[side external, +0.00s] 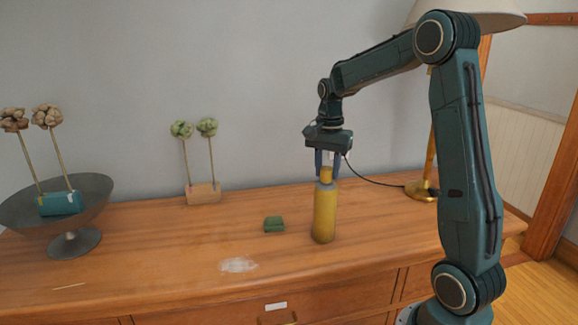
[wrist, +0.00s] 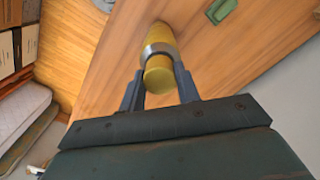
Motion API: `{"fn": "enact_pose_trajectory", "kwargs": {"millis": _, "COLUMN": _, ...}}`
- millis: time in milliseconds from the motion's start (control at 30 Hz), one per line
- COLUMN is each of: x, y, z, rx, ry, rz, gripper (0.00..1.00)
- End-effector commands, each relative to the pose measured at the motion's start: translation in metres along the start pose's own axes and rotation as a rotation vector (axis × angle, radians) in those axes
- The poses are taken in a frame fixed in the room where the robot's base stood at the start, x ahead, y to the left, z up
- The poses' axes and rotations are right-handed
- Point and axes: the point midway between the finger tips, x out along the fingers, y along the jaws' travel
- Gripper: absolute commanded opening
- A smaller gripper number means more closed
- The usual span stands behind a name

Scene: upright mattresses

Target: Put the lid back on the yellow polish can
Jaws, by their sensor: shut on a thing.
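The yellow polish can (side external: 324,213) stands upright on the wooden dresser top, with a greyish collar around its top. My gripper (side external: 327,172) points down right over it, shut on the yellow lid (side external: 326,175). In the wrist view, the round lid (wrist: 158,76) sits between the two fingers of my gripper (wrist: 160,70). The grey collar and the can body (wrist: 165,31) show just beyond it. The lid is in line with the can's top and looks to be at the collar. I cannot tell whether it is fully seated.
A green block (side external: 274,224) lies left of the can, near a whitish smear (side external: 238,265). A wooden block with two green flowers (side external: 203,194) stands behind. A grey bowl (side external: 76,242) is far left. A brass lamp (side external: 422,190) stands at right.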

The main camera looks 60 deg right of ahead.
Motion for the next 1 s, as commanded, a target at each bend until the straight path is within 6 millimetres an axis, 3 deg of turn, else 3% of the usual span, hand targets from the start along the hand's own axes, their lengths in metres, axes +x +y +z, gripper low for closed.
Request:
{"fn": "enact_pose_trajectory", "kwargs": {"millis": 333, "x": 0.0003, "y": 0.0000, "z": 0.0000, "rx": 0.000, "ry": 0.000, "rz": 0.000, "gripper": 0.08}}
{"fn": "enact_pose_trajectory", "kwargs": {"millis": 367, "x": 0.0003, "y": 0.0000, "z": 0.0000, "rx": 0.000, "ry": 0.000, "rz": 0.000, "gripper": 0.34}}
{"fn": "enact_pose_trajectory", "kwargs": {"millis": 500, "x": 0.0003, "y": -0.0001, "z": 0.0000, "rx": 0.000, "ry": 0.000, "rz": 0.000, "gripper": 0.58}}
{"fn": "enact_pose_trajectory", "kwargs": {"millis": 700, "x": 0.0002, "y": -0.0001, "z": 0.0000, "rx": 0.000, "ry": 0.000, "rz": 0.000, "gripper": 0.60}}
{"fn": "enact_pose_trajectory", "kwargs": {"millis": 800, "x": 0.0002, "y": -0.0001, "z": 0.0000, "rx": 0.000, "ry": 0.000, "rz": 0.000, "gripper": 0.79}}
{"fn": "enact_pose_trajectory", "kwargs": {"millis": 1000, "x": 0.0002, "y": -0.0001, "z": 0.0000, "rx": 0.000, "ry": 0.000, "rz": 0.000, "gripper": 0.79}}
